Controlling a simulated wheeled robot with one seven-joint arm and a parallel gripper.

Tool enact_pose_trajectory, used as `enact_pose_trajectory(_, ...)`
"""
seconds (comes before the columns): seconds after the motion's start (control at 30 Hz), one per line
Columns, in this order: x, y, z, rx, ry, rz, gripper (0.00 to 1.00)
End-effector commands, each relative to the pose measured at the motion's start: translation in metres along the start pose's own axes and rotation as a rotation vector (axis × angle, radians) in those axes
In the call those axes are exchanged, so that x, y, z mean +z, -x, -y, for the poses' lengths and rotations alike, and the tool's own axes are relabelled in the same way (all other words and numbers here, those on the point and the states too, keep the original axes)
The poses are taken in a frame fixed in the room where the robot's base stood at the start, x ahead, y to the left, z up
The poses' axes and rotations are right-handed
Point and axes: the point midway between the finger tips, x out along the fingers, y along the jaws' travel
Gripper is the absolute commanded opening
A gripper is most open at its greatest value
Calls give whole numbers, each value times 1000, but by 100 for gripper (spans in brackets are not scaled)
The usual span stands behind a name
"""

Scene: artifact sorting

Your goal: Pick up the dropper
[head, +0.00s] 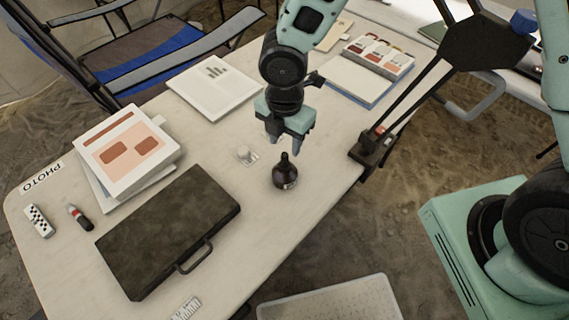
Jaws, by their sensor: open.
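A small dark brown bottle with a black dropper top (285,172) stands upright on the pale table (260,225). My gripper (285,143) points down just above and behind the bottle's top in the head view. Its two fingers are apart, with nothing seen between them. Whether the fingertips are level with the dropper top or higher, I cannot tell from this one view.
A dark case (168,232) lies further left, near books (125,150). A clamped lamp base (374,148) stands at the table's right edge. Papers (213,88) lie behind. Table in front of the bottle is clear.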

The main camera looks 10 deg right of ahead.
Motion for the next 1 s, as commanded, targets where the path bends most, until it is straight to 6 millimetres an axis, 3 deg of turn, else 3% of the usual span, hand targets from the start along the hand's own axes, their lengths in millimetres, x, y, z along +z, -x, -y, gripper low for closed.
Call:
enact_pose_trajectory(0.27, 0, -22, 0, -1, 2, 0, 42)
enact_pose_trajectory(0.53, -2, -61, 0, -2, 2, 1, 42)
enact_pose_trajectory(0.87, -1, -69, -1, 1, -1, 1, 42)
enact_pose_trajectory(1.0, -1, -69, -1, 1, -1, 1, 9)
